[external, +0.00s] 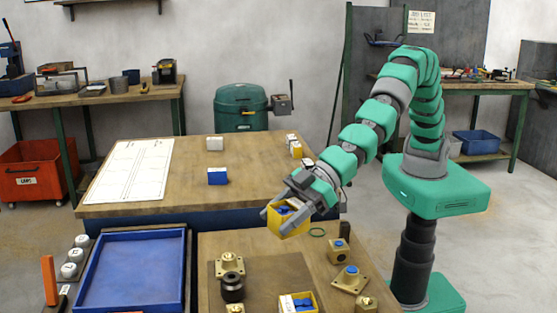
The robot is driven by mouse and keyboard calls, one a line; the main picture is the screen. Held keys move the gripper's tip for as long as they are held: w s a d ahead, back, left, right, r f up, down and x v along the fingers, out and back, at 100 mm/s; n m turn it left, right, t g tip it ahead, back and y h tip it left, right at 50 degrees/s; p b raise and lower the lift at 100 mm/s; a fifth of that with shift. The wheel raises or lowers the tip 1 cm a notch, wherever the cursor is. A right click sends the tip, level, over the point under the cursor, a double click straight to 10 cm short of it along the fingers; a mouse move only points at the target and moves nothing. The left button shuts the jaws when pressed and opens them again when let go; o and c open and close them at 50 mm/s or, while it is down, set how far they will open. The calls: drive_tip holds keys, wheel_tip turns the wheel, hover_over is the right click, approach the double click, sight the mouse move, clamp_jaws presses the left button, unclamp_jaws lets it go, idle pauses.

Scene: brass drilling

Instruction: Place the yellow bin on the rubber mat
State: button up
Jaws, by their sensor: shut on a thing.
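My gripper (283,216) is shut on a yellow bin (290,229), which has something blue inside. It holds the bin near the front edge of the rear table, over the near workbench's far side. A darker brown flat patch (285,268), which looks like the rubber mat, lies on the near workbench. A second yellow bin (311,298) with blue and white contents sits at the bottom of the picture, partly cut off.
Brass flanged parts (229,262) and (350,279) and a black cylinder (232,287) stand on the near workbench. A blue tray (130,268) is at left. The rear table holds a paper sheet (130,168) and small boxes (217,177).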

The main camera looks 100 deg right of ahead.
hover_over(281, 294)
wheel_tip(281, 294, down, 7)
wheel_tip(281, 294, down, 10)
drive_tip(key=b, duration=0.4)
drive_tip(key=shift+r+b, duration=0.1)
drive_tip(key=shift+b, duration=0.3)
drive_tip(key=o, duration=1)
drive_tip(key=v, duration=1)
drive_tip(key=shift+s+r, duration=0.2)
drive_tip(key=shift+v, duration=0.8)
drive_tip(key=shift+f, duration=0.1)
